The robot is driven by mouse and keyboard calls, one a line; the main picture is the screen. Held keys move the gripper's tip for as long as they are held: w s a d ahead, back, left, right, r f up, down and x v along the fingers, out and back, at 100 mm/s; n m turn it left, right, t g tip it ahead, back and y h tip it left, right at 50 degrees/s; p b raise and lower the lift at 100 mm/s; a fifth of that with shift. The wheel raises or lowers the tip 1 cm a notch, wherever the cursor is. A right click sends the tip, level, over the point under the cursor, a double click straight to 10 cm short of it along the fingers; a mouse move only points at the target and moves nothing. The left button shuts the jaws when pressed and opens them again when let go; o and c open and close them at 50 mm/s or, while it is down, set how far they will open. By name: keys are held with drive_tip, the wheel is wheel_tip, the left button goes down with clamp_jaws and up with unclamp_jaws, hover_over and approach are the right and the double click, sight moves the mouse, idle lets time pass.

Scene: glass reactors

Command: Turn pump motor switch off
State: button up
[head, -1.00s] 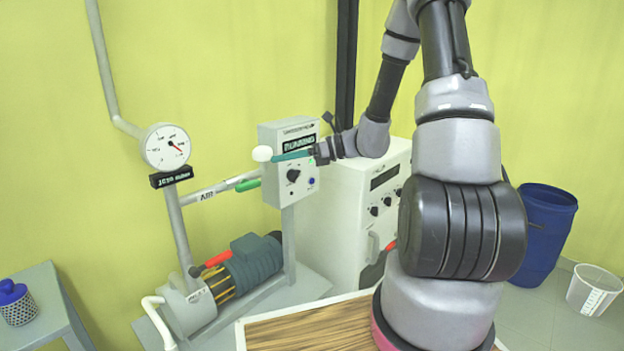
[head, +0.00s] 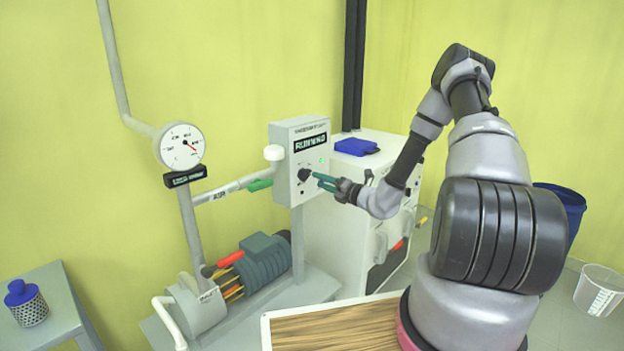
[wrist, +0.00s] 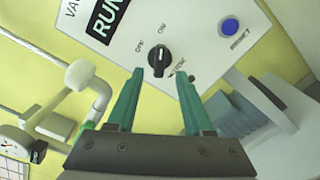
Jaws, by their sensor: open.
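The pump motor switch is a black rotary knob (wrist: 158,55) with a pale pointer line, on the face of a grey control box (head: 283,160). In the head view the knob (head: 304,174) sits below the display reading RUNNING and a small green light. My gripper (wrist: 158,88) is open and empty, with its two teal fingers on either side of the knob in the wrist view, short of it in the picture. In the head view my gripper (head: 322,181) is just right of the knob. Whether the fingertips touch the knob or panel I cannot tell.
A blue button (wrist: 229,26) is on the same panel. The gauge (head: 182,146), a green-handled valve (head: 258,185) and the pump motor (head: 258,264) are left of and below the box. A white cabinet (head: 338,235) stands close behind my gripper.

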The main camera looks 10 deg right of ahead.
sight(308, 176)
drive_tip(key=x, duration=0.5)
clamp_jaws()
